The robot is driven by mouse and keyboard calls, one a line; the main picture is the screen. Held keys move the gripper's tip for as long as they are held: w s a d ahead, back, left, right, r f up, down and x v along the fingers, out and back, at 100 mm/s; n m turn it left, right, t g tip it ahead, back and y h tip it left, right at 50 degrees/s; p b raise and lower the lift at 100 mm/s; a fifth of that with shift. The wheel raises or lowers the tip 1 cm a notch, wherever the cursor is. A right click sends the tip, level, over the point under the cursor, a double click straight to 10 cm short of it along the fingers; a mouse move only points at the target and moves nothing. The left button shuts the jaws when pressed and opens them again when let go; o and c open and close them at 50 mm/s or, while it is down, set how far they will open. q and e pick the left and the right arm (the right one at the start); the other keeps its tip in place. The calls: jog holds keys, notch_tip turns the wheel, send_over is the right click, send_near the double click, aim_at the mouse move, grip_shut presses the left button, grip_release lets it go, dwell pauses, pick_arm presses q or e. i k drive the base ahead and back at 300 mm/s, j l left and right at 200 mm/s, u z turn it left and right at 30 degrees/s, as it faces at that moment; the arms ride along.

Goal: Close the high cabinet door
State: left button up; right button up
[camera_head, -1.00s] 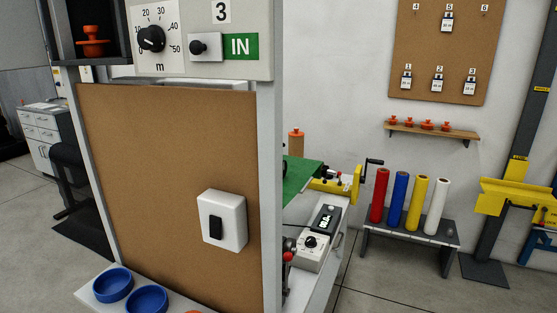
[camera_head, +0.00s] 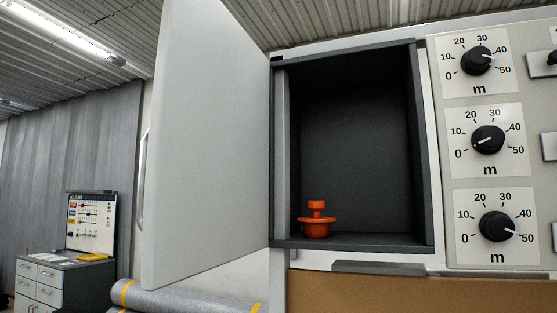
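The high cabinet (camera_head: 425,150) is a dark grey box in the middle of the head view, with its front open. Its door (camera_head: 207,150) is a light grey panel hinged on the cabinet's left side, and it stands wide open, swung out to the left. A handle (camera_head: 142,180) shows along the door's far left edge. An orange knob-shaped piece (camera_head: 317,222) stands on the cabinet floor near the left front. Neither of my grippers is in view.
A panel with several black dials (camera_head: 488,139) is right of the cabinet. Brown board (camera_head: 400,292) is below it. Grey rolls with yellow bands (camera_head: 185,297) lie below the door. A drawer cabinet (camera_head: 70,285) stands at the far left.

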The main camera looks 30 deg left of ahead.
aim_at(203, 200)
jog(key=j, duration=0.8)
jog(key=k+j+z, duration=0.1)
jog(key=j, duration=0.75)
